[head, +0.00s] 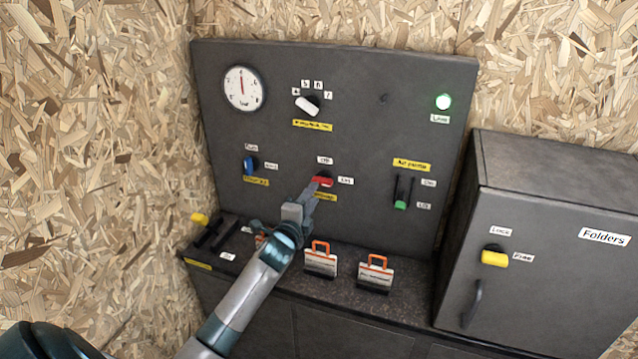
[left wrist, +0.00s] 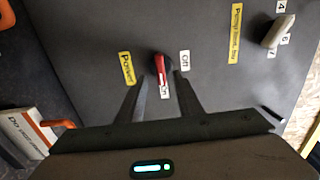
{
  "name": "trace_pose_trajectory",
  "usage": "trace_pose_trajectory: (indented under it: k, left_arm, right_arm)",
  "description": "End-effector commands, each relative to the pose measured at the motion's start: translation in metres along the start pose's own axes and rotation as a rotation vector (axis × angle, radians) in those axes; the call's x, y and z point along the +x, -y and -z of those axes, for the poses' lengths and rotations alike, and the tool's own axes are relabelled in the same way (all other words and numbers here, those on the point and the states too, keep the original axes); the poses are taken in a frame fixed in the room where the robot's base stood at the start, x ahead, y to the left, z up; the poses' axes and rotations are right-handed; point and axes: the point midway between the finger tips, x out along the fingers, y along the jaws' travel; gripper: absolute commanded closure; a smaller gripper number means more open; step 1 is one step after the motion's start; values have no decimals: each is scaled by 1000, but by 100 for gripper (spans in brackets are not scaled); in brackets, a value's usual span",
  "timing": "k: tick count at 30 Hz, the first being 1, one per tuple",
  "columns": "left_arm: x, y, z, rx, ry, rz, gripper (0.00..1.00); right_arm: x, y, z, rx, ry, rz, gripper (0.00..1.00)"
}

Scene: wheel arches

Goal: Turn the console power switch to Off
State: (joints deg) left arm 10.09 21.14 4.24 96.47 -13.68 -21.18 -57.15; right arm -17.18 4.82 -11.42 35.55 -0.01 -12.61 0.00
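The red power switch (head: 322,180) is on the dark upright console panel (head: 360,120). It has an "Off" label (head: 324,160) above it, an "On" label (head: 345,181) to its right and a yellow label below. In the left wrist view, the red switch (left wrist: 160,66) has its white-marked end toward the "On" label (left wrist: 165,90). My left gripper (head: 314,190) is at the switch. It also shows in the left wrist view (left wrist: 161,80), with fingers apart and the switch between or just beyond their tips; contact is unclear. My right gripper is out of view.
A white rotary knob (head: 307,105), a blue switch (head: 250,166) and a green slider (head: 400,204) are on the panel. A yellow-handled lever (head: 200,219) is at left, a folder cabinet (head: 550,260) at right.

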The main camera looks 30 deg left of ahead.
Motion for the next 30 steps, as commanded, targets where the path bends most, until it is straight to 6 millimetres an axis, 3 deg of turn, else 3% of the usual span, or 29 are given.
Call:
trace_pose_trajectory:
  k: [6, 12, 27, 30]
  left_arm:
    - [34, 2, 0, -1, 1, 0, 67]
    - [54, 1, 0, 0, 1, 0, 67]
    - [63, 0, 0, 1, 0, 1, 67]
    - [63, 0, 0, 1, 0, 1, 89]
  right_arm:
    - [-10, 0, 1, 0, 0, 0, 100]
    - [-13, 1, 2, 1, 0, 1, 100]
    - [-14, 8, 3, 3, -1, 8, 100]
    - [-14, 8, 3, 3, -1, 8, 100]
